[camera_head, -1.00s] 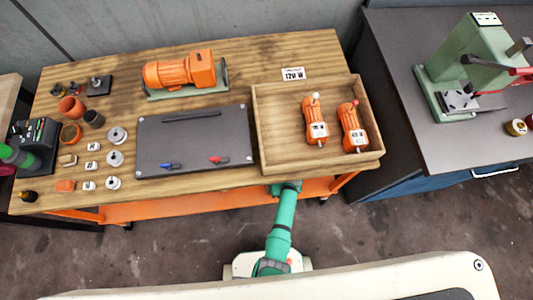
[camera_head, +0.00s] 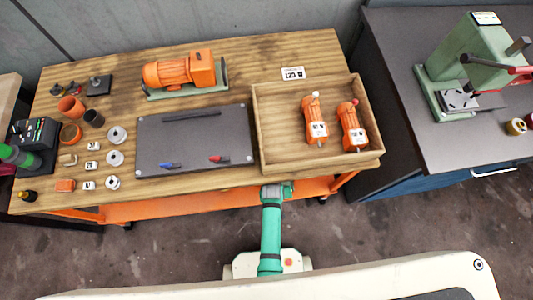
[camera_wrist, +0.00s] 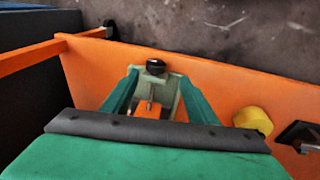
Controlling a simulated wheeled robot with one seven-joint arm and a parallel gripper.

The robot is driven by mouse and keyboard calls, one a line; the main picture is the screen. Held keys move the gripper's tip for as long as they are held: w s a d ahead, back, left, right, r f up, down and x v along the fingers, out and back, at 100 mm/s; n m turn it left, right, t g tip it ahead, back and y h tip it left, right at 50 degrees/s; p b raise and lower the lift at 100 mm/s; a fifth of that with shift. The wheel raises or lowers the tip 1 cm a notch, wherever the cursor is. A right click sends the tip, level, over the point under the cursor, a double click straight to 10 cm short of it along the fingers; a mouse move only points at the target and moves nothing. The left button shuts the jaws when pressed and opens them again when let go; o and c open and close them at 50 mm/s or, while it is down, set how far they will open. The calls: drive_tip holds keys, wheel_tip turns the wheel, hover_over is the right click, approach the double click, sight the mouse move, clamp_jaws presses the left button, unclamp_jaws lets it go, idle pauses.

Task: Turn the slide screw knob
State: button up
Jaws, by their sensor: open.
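In the wrist view, a black round knob (camera_wrist: 155,66) sits at the end of a pale green bracket with a metal rod and an orange block. I cannot tell for sure whether it is the slide screw knob. The green fingers of my gripper (camera_wrist: 157,80) are spread, one on each side of this part. Contact is not visible, and the grey palm edge hides the near side. In the head view, my arm reaches to the bench's front edge below the wooden tray, and the gripper itself is hidden there.
The wooden workbench (camera_head: 235,60) has an orange lower shelf (camera_head: 165,208). On it stand a motor (camera_head: 180,73), a dark mat (camera_head: 190,148) and a wooden tray (camera_head: 275,130) with two orange tools. A yellow object (camera_wrist: 253,120) lies right of the fingers. A green press (camera_head: 465,65) stands right.

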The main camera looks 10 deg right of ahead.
drive_tip(key=s+a+r+t, duration=0.3)
drive_tip(key=s+r+t, duration=0.1)
drive_tip(key=r, duration=0.7)
drive_tip(key=s+a+r+t, duration=0.3)
drive_tip(key=s+r+t, duration=0.2)
drive_tip(key=r, duration=0.7)
drive_tip(key=shift+a+y, duration=0.2)
drive_tip(key=shift+y, duration=0.2)
drive_tip(key=shift+s+r, duration=0.1)
drive_tip(key=shift+s, duration=0.1)
